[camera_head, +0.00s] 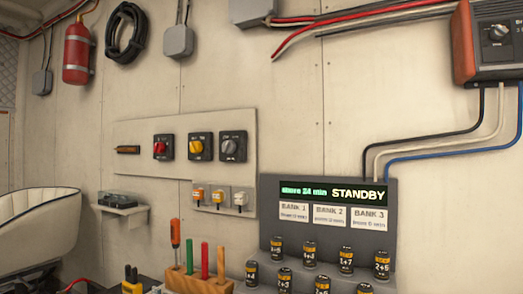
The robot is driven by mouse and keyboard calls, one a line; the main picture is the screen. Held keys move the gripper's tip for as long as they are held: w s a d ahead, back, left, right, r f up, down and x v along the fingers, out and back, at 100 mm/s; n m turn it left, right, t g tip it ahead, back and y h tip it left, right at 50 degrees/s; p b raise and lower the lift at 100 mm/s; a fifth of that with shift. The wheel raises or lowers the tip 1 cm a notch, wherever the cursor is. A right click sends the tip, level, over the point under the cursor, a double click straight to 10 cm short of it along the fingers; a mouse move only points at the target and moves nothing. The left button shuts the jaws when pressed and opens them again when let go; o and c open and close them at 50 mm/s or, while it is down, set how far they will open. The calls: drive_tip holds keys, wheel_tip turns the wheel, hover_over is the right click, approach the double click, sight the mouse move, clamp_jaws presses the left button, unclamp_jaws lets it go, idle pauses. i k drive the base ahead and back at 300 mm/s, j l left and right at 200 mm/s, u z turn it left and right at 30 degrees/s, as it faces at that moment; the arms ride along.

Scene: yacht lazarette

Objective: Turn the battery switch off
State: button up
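A pale panel (185,136) on the wall carries three rotary switches on black square plates. The left one has a red knob (161,147), the middle one a yellow knob (196,146) and the right one a grey knob (229,147). Their labels are too small to read, so I cannot tell which is the battery switch or how each is set. Below them are three small breakers or toggles, two with orange parts (198,194) and one white (240,198). My gripper is not in view.
A dark display unit (268,212) reads STANDBY, with several small batteries (251,272) before it. A wooden block (182,280) holds upright tools below the panel. A small shelf (124,208) and pale seat (40,235) are left. A red-orange box (490,40) hangs upper right.

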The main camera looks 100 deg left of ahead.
sight(159, 148)
drive_tip(key=u, duration=3.35)
